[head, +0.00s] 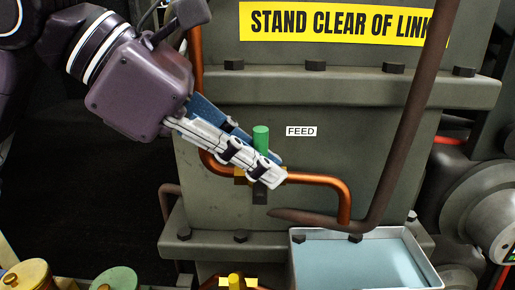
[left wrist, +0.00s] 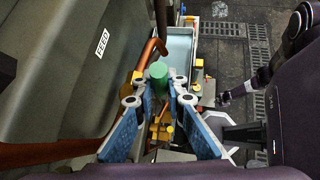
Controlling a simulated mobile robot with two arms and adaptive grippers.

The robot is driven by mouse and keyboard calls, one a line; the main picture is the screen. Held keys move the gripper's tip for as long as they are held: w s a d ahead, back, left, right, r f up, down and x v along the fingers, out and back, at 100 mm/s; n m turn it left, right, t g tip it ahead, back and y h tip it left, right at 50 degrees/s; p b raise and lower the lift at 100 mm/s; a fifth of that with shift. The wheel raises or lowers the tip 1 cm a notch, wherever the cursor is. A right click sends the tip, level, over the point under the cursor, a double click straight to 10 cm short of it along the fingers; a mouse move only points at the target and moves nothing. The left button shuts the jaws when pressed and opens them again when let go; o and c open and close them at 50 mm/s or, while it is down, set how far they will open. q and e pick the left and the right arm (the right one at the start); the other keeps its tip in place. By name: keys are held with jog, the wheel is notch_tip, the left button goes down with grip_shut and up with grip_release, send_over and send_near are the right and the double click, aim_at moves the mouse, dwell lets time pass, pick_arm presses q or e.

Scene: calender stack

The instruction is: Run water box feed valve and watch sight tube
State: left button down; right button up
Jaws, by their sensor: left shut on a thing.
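In the left wrist view the round green top (left wrist: 158,70) sits between the two blue-padded fingers (left wrist: 158,92). A copper pipe (head: 325,182) runs from the valve to the right and bends down to the water box (head: 436,272), a pale open tray of blue water. I cannot make out a sight tube.
A yellow warning sign (head: 340,22) is above. A yellow knob (head: 236,281) shows below. In the left wrist view a dark arm, seemingly mine, shows at right.

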pick_arm(q)
jog(key=c, duration=2)
grip_release()
jog(key=shift+o, duration=0.2)
jog(key=shift+r, duration=0.1)
jog(key=v, duration=1.2)
